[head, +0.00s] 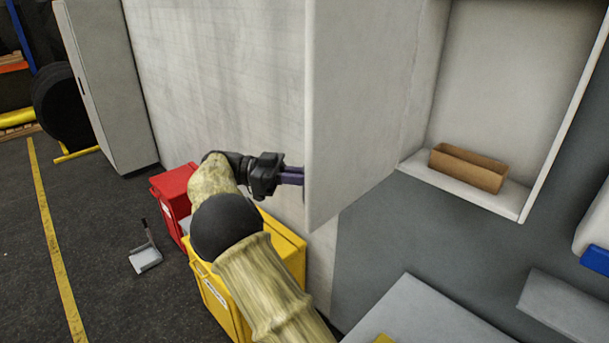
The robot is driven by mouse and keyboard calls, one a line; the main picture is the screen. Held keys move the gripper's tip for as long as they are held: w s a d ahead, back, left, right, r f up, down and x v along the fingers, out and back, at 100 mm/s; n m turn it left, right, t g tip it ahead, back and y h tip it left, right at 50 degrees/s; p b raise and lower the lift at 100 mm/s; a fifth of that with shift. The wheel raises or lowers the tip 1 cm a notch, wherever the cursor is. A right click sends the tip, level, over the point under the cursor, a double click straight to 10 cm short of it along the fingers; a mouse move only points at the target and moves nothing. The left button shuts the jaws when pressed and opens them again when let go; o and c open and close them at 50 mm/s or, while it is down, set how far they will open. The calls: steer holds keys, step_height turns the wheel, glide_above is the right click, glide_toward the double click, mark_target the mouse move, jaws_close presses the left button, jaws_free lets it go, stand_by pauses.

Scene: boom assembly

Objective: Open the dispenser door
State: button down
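The dispenser door (350,110) is a light grey panel in the head view. It stands swung out from the dispenser (505,60), and the inside is exposed. My gripper (291,176) is on the left, outer side of the door, near its free edge low down. Its dark purple fingers point right toward that edge. The fingertips meet or pass behind the edge, so I cannot tell whether they touch it or how far apart they are.
An open brown box (468,168) sits on the dispenser's bottom shelf. Below my arm stand a yellow case (215,295) and a red case (172,192). A grey table (430,315) is at the front right. Dark floor at left is mostly clear around a small metal bracket (146,258).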

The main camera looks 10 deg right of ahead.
steer(key=shift+d, duration=0.1)
steer(key=c, duration=1.8)
jaws_free()
steer(key=shift+c, duration=0.2)
steer(key=shift+w+d, duration=0.1)
steer(key=shift+d, duration=0.05)
steer(key=shift+a, duration=0.2)
